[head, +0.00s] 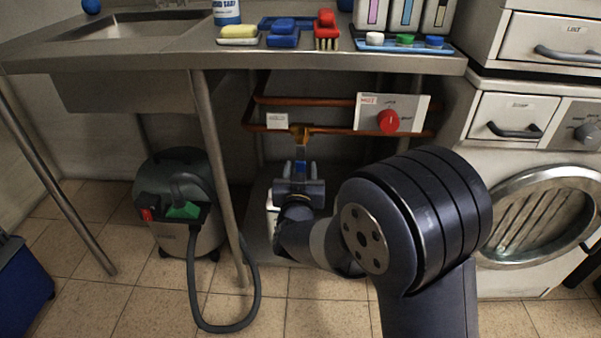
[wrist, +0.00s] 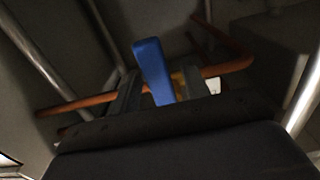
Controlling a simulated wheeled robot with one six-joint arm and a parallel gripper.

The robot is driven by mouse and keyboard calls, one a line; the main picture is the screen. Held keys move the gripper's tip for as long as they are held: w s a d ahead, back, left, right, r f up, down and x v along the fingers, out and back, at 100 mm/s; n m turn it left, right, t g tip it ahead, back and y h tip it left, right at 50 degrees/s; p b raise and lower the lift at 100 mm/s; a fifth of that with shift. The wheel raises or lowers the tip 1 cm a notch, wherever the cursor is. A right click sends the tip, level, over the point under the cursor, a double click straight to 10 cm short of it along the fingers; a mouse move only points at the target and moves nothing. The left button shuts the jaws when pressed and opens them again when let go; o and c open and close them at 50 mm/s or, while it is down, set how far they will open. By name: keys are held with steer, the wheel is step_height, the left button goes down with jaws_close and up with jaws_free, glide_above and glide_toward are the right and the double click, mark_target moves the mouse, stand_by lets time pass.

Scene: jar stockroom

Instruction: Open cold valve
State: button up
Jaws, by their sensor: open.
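The cold valve has a blue lever (head: 301,153) hanging below a brass body (head: 300,132) on a copper pipe under the counter. A small white tag (head: 277,121) sits on the pipe beside it; its print is too small to read. My gripper (head: 300,170) is open just below the valve, pointing up at the lever. In the wrist view the blue lever (wrist: 152,70) stands between the two grey fingers, tilted a little. I cannot tell whether either finger touches it. The lever's lower end is hidden behind my gripper in the wrist view.
A panel (head: 420,110) with a red knob (head: 388,121) is right of the valve. Copper pipes (head: 345,131) run across under the counter (head: 150,55). A steel leg (head: 216,160) and a vacuum (head: 180,200) with a hose are left. A washer (head: 525,270) stands right.

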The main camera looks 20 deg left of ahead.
steer(key=shift+c, duration=0.4)
jaws_close()
